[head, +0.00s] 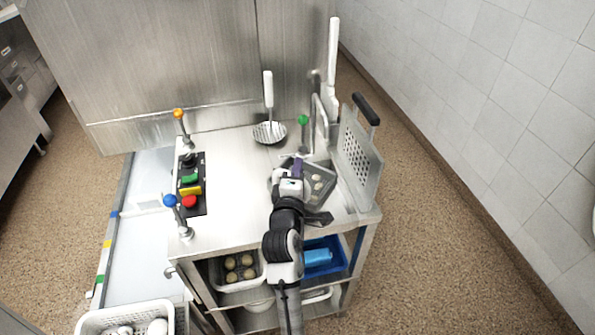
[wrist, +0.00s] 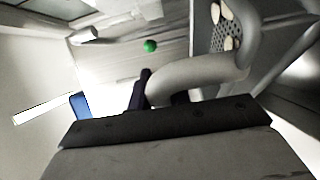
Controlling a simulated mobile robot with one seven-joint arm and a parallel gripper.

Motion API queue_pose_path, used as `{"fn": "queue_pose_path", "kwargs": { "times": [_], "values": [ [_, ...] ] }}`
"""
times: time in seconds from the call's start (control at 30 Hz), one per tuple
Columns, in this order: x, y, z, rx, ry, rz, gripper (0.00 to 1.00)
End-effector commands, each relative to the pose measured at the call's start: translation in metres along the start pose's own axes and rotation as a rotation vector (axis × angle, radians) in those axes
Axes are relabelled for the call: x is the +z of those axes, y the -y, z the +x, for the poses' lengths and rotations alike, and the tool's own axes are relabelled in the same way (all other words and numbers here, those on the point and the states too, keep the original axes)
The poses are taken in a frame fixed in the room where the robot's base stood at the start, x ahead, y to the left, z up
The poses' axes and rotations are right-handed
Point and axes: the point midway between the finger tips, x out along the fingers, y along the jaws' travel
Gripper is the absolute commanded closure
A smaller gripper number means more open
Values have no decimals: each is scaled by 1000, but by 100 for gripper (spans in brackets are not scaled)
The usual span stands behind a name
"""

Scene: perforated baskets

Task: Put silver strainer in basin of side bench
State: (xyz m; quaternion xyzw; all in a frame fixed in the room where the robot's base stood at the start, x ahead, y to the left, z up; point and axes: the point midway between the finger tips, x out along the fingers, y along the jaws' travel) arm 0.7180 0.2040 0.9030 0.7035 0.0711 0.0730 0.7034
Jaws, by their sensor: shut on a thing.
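My gripper (head: 290,180) is over the right part of the side bench (head: 235,205), shut on a thick, curved pale-grey piece (wrist: 200,75) that shows close up in the wrist view. This piece seems to belong to a grey perforated strainer (wrist: 232,42) with pale oval pieces in it. In the head view the grey container with pale pieces (head: 322,192) is just right of my gripper, at the basin's place. The gripper hides its left part. I cannot tell whether it touches the basin floor. The basin is mostly covered; its edge (head: 345,207) shows at right.
A skimmer (head: 268,131) with a white handle rests at the bench's back. A perforated panel (head: 359,150) with a black handle stands at the right edge. A green-topped tap (head: 304,121) is behind my gripper. A button box (head: 191,185) and levers are at left.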

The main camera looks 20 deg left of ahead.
Motion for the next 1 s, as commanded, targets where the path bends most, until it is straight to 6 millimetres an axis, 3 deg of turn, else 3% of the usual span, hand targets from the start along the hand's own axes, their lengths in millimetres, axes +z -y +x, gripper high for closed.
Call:
{"fn": "queue_pose_path", "kwargs": {
  "times": [0.4,0.43,0.6,1.0],
  "values": [
    [0,12,0,1,0,-1,100],
    [0,12,0,-1,0,-1,80],
    [0,12,0,0,0,-1,59],
    [0,2,0,2,0,1,59]
  ]
}}
